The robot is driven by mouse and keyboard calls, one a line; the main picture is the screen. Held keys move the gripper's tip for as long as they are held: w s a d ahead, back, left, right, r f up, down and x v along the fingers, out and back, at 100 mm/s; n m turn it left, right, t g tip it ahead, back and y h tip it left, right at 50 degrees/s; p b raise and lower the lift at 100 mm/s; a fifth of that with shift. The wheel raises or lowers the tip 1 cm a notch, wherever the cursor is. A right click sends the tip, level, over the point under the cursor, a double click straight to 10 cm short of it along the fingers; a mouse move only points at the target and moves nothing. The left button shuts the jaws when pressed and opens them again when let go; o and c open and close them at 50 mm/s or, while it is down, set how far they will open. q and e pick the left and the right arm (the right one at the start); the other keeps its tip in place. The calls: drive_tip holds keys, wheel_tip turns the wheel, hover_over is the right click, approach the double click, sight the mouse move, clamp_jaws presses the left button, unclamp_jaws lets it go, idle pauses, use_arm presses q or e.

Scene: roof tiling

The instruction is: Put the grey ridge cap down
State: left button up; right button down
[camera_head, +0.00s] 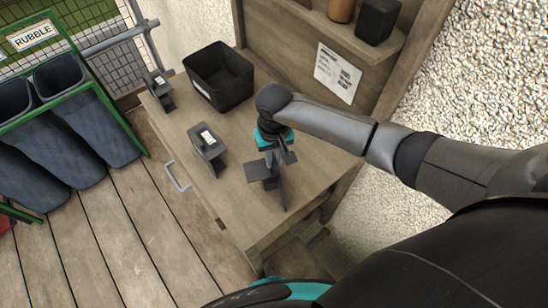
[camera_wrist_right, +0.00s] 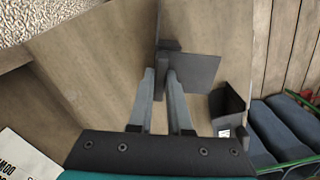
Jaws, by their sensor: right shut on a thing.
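The grey ridge cap (camera_head: 260,171) shows in the head view near the front right part of the wooden workbench (camera_head: 226,185). My right gripper (camera_head: 277,155) is above it, pointing down, and is shut on it. In the right wrist view, the fingers of my right gripper (camera_wrist_right: 162,76) close on an upright part of the ridge cap (camera_wrist_right: 195,70), and a flat dark plate spreads to the right. The cap is at or just above the bench top; I cannot tell whether it touches. My left gripper is not in view.
A black open bin (camera_head: 221,78) stands at the bench's back. Two dark angled pieces with white labels (camera_head: 208,146) (camera_head: 158,90) stand along the left side. A shelf (camera_head: 352,28) and a posted sheet (camera_head: 337,73) are behind. Blue rubble bins (camera_head: 62,150) stand left.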

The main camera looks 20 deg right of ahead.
drive_tip(key=shift+f, duration=0.1)
drive_tip(key=shift+f, duration=0.1)
drive_tip(key=c, duration=1.3)
unclamp_jaws()
drive_tip(key=shift+f, duration=0.1)
drive_tip(key=o, duration=0.5)
drive_tip(key=shift+c, duration=0.2)
wheel_tip(320, 180, up, 12)
drive_tip(key=shift+r, duration=0.25)
